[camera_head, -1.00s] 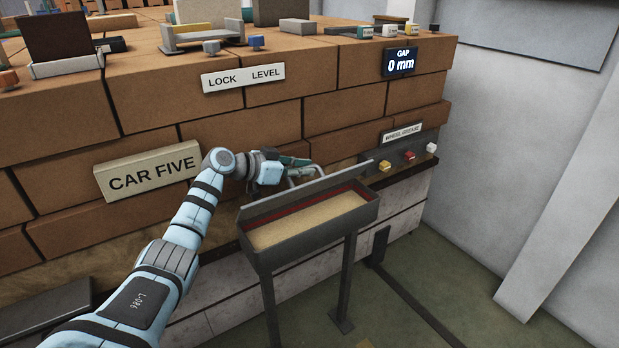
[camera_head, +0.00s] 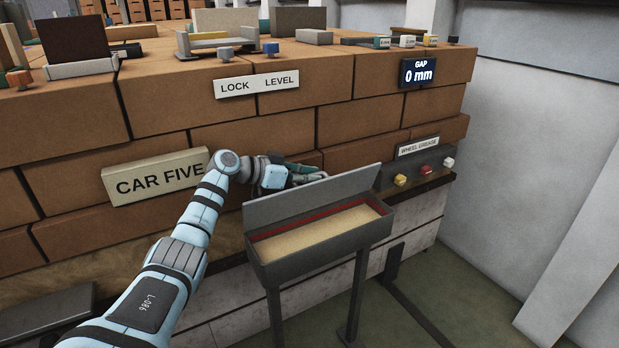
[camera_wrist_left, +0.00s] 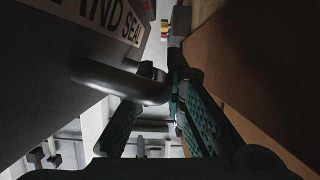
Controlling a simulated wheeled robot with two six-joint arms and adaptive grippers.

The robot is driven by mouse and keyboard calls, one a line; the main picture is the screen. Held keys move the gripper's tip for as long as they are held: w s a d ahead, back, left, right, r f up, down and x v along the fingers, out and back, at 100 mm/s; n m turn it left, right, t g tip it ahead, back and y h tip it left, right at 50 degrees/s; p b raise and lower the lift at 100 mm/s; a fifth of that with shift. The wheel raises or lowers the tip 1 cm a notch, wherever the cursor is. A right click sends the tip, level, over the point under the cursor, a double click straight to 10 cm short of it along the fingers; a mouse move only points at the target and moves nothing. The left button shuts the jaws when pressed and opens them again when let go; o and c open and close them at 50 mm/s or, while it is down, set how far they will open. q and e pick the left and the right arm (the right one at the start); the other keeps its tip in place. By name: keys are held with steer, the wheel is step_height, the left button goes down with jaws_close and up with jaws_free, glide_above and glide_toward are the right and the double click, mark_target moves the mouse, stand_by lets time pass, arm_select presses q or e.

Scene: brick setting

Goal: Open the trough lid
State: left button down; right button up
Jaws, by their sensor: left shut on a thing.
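The trough (camera_head: 325,246) is a dark grey box on legs with a red inner rim and sand-coloured contents. Its lid (camera_head: 312,197) stands raised along the back edge, steeply tilted, with the trough open in front. My left gripper (camera_head: 306,178) is behind the lid, partly hidden by it, and shut on the lid handle. In the left wrist view the grey bar handle (camera_wrist_left: 118,84) runs from the lid face, which bears a partly seen "AND SEAL" label (camera_wrist_left: 118,17), to between the green-padded fingers (camera_wrist_left: 153,112). My right gripper is out of view.
A brick wall with a "CAR FIVE" sign (camera_head: 156,177) stands close behind the gripper. A "WHEEL GREASE" panel (camera_head: 425,168) with coloured knobs is right of the trough. Floor to the right is mostly clear. A grey box edge (camera_head: 45,318) is at lower left.

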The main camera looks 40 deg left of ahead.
arm_select(q)
steer(key=c, duration=1.7)
jaws_free()
steer(key=shift+a, duration=0.1)
steer(key=shift+o, duration=0.2)
steer(key=v, duration=1.2)
steer(key=shift+r, duration=0.1)
